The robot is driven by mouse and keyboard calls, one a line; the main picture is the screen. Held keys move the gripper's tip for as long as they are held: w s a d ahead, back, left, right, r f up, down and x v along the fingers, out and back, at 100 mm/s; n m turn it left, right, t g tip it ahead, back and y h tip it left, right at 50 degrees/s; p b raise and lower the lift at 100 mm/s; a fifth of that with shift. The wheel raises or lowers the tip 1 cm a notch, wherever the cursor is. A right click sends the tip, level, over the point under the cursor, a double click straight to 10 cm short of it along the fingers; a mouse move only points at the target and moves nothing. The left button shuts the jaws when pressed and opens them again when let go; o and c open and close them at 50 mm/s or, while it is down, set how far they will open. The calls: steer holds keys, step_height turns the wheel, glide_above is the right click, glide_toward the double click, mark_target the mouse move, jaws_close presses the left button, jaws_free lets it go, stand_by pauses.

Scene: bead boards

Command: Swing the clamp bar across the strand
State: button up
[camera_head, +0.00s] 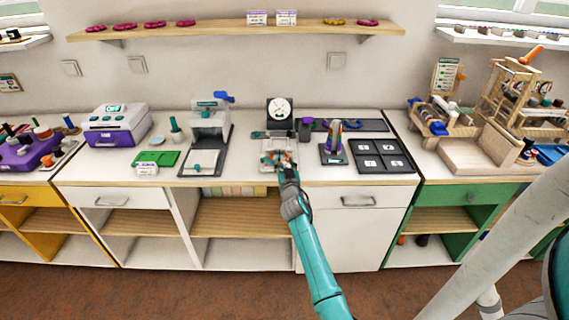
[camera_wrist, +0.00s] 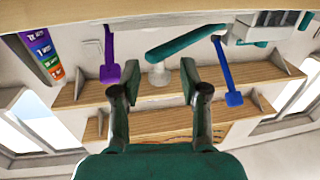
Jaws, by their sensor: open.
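A teal bar (camera_wrist: 185,42), which looks like the clamp bar, sits slanted on a short white post in the wrist view, just beyond my fingertips. My gripper (camera_wrist: 158,72) is open there, its two dark fingers apart with nothing held between them. In the head view my gripper (camera_head: 286,166) reaches over the front of a small pale board (camera_head: 268,160) on the counter and hides part of it. Small orange and teal parts show around the fingers. I cannot make out the strand, or whether the fingers touch the bar.
A white press (camera_head: 209,118) with a blue lever stands left of the board. A dark stand with a coloured face (camera_head: 334,146) and a black tray (camera_head: 381,156) are to the right. A round white dial (camera_head: 280,111) stands behind. A wooden shelf (camera_head: 225,31) runs above.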

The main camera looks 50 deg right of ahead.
steer(key=v, duration=1.1)
steer(key=shift+s+a, duration=0.15)
